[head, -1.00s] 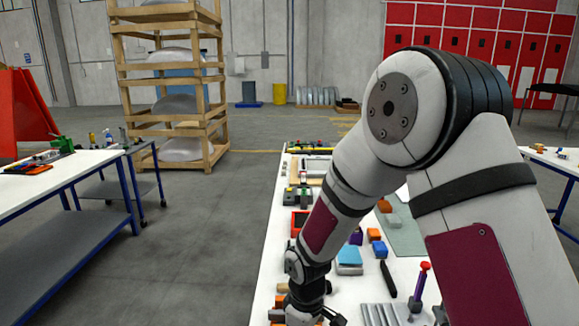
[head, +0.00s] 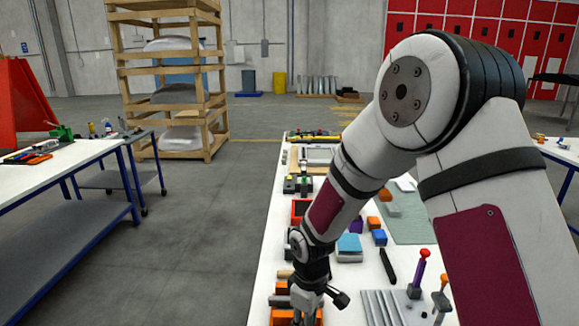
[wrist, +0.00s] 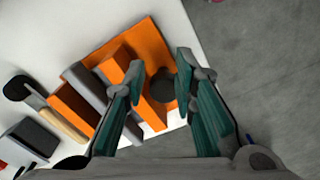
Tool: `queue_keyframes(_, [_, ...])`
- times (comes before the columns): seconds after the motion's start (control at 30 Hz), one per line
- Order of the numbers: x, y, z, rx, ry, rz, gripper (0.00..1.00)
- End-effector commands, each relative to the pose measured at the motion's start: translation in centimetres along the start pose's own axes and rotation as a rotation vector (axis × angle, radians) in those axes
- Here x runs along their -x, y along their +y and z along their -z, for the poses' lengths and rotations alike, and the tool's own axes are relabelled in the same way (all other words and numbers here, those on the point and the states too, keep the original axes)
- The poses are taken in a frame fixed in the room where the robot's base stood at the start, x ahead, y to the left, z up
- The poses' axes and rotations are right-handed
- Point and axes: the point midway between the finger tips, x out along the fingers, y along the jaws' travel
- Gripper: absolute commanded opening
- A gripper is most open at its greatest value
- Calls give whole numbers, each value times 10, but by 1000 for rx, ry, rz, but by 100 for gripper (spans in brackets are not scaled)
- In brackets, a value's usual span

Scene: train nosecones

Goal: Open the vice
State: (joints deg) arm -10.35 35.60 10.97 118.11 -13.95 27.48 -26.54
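The orange vice (wrist: 150,45) with grey jaw pieces sits at the table edge in the wrist view. Its dark grey round knob or handle end (wrist: 162,86) lies between my fingers. My gripper (wrist: 165,68) is open, with one teal-padded finger on each side of the knob; I cannot tell if either touches it. In the head view the vice (head: 280,316) shows only in part at the bottom edge, and my gripper (head: 306,318) is over it, mostly cut off.
The white table (head: 350,290) holds several tools and blocks beyond the vice. A black handle (wrist: 17,88) and a grey block (wrist: 33,136) lie beside the vice. Grey floor (wrist: 260,60) is open past the table edge. A green vice (head: 62,132) stands on the left table.

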Motion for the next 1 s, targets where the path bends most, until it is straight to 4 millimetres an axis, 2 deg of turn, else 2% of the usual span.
queue_keyframes(0.03, [-10, 9, -2, -12, -1, -3, 0])
queue_keyframes(0.47, [-10, 10, -2, -12, -1, -3, 0])
queue_keyframes(0.77, [-10, 11, -10, -12, -2, -3, 0])
queue_keyframes(1.0, [13, 10, -11, -11, -1, -3, 0])
